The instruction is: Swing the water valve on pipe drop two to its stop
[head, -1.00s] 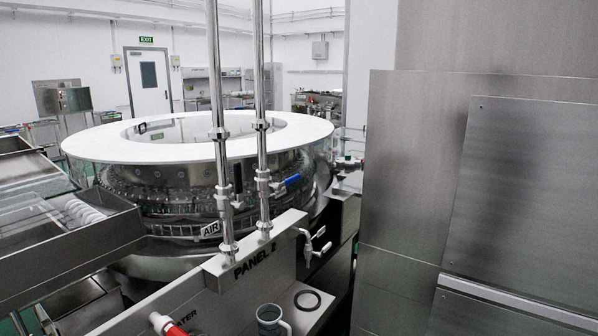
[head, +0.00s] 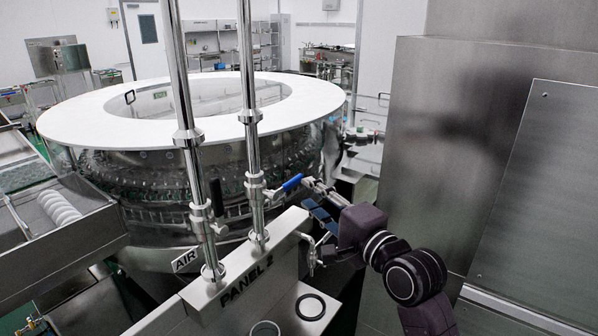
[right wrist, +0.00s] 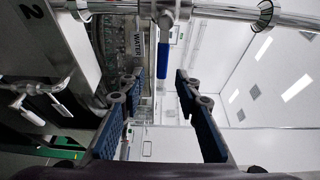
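The water valve (head: 257,192) sits on the right-hand vertical pipe (head: 248,90) in the head view. Its blue handle (head: 291,183) sticks out sideways to the right, off the pipe's line. My right gripper (head: 309,194) is open just right of the handle's free end. In the right wrist view, the blue handle (right wrist: 163,57) appears between the open fingers (right wrist: 156,78), near the tips; I see no contact. A WATER label (right wrist: 138,38) shows beside it. My left gripper is not in view.
The left pipe (head: 182,90) carries a black-handled valve (head: 216,198) and an AIR label (head: 184,260). Below is the PANEL 2 box (head: 240,290) with a small tap (head: 310,258) and a black ring (head: 310,307). The round washer (head: 60,125) stands behind; a steel cabinet (head: 460,140) is right.

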